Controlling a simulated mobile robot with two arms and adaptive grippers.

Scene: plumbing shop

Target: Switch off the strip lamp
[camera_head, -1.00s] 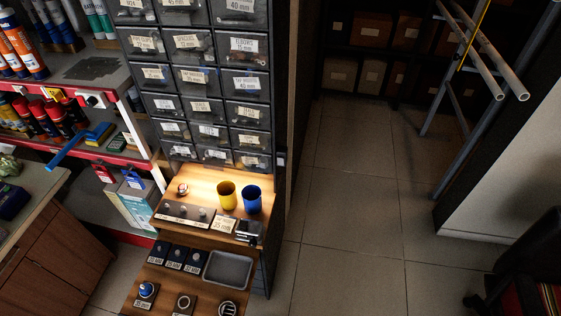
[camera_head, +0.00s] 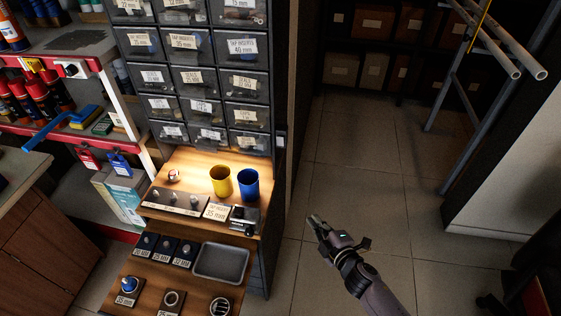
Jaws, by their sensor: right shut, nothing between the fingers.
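The strip lamp itself is hidden under the drawer cabinet (camera_head: 205,104); its warm light falls on the upper wooden shelf (camera_head: 198,168), so it is on. A small pale fitting (camera_head: 281,140) sits on the cabinet's right side edge; I cannot tell whether it is the lamp's switch. My right gripper (camera_head: 316,221) is shut and empty. It is over the floor, to the right of the lit shelf and lower in the picture than the pale fitting, apart from both. My left gripper is not in view.
A yellow cup (camera_head: 221,181) and a blue cup (camera_head: 248,185) stand on the lit shelf. A grey tray (camera_head: 221,262) lies on the lower shelf. A pipe rack (camera_head: 470,90) stands at the right. Open tiled floor (camera_head: 345,160) lies between.

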